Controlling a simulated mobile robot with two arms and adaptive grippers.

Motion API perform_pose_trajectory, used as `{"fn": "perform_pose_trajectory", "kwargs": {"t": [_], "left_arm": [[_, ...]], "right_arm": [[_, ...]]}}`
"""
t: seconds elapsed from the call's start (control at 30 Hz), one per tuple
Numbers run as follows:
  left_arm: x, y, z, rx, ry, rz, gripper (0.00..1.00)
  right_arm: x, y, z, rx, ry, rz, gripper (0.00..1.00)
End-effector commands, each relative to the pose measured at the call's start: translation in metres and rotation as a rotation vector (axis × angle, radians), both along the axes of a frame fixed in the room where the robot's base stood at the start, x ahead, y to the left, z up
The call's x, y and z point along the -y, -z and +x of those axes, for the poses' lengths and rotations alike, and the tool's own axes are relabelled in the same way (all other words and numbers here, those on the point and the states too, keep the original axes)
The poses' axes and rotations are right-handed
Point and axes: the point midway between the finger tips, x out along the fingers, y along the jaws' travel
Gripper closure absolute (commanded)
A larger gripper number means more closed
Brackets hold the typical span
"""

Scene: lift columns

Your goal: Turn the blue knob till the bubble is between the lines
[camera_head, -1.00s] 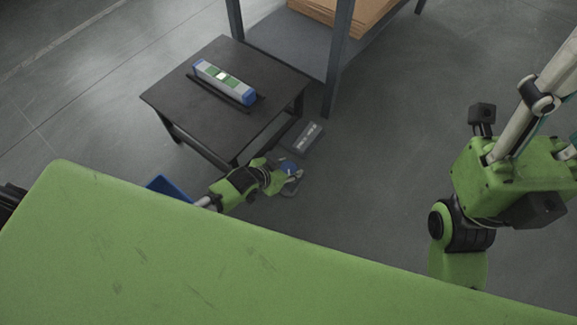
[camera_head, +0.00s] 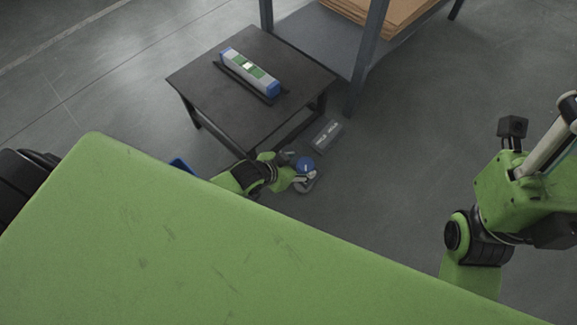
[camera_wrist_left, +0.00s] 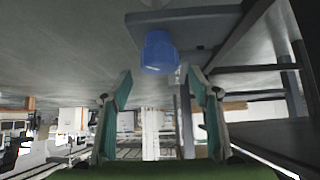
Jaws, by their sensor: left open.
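The blue knob (camera_head: 305,164) is low beside the table, and my left gripper (camera_head: 304,180) is right by it. In the left wrist view the knob (camera_wrist_left: 158,50) sticks out from a grey plate (camera_wrist_left: 185,22), just beyond the fingertips and roughly centred between them. My left gripper is open and holds nothing; I cannot tell whether it touches the knob. The spirit level (camera_head: 248,72), grey with blue ends and green windows, lies on the dark table. A bright bubble patch shows in its middle; the lines are too small to read. My right gripper is out of view.
The dark table (camera_head: 205,85) stands behind the knob. A grey labelled block (camera_head: 327,136) is on the floor by its leg. A shelf (camera_head: 330,45) with brown boards is at the back. Floor to the right is clear. A blue object (camera_head: 181,165) is partly hidden at left.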

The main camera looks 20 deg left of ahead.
Motion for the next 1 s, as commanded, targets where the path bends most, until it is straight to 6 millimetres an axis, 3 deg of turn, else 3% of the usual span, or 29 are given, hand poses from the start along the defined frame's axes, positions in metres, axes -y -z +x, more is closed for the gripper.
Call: {"fn": "perform_pose_trajectory", "kwargs": {"t": [0.2, 0.47, 1.0], "left_arm": [[-0.009, -0.026, -0.025, 0.000, 0.002, 0.001, 0.45], [-0.016, -0.048, -0.044, 0.001, 0.002, -0.001, 0.45], [-0.018, -0.052, -0.048, 0.001, 0.002, -0.001, 0.45]], "right_arm": [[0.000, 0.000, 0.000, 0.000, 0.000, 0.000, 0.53], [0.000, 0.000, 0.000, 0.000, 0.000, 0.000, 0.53], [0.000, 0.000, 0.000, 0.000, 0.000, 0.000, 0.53]]}}
